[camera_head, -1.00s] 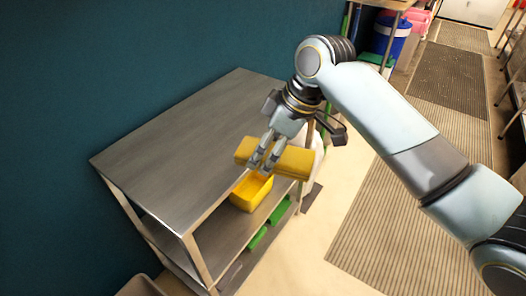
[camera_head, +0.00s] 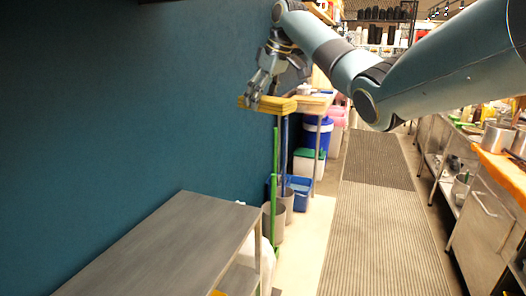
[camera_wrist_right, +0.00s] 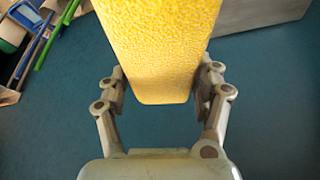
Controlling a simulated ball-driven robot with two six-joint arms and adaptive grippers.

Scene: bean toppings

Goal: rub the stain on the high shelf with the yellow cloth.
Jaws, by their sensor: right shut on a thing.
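The yellow cloth (camera_head: 288,105) is a folded block held in my right gripper (camera_head: 260,92), up in the air in front of the blue wall. In the right wrist view the cloth (camera_wrist_right: 158,45) sits between the two fingers of the right gripper (camera_wrist_right: 161,88). A thin dark edge shows at the top left of the head view; I cannot tell if it is the high shelf. No stain is visible. My left gripper is out of view.
A grey steel table (camera_head: 165,245) stands at the bottom left, below the cloth. Green and blue handles, bins (camera_head: 300,185) and a wooden-topped table stand behind. A striped floor mat (camera_head: 375,220) runs along the aisle. The blue wall (camera_head: 120,100) is bare.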

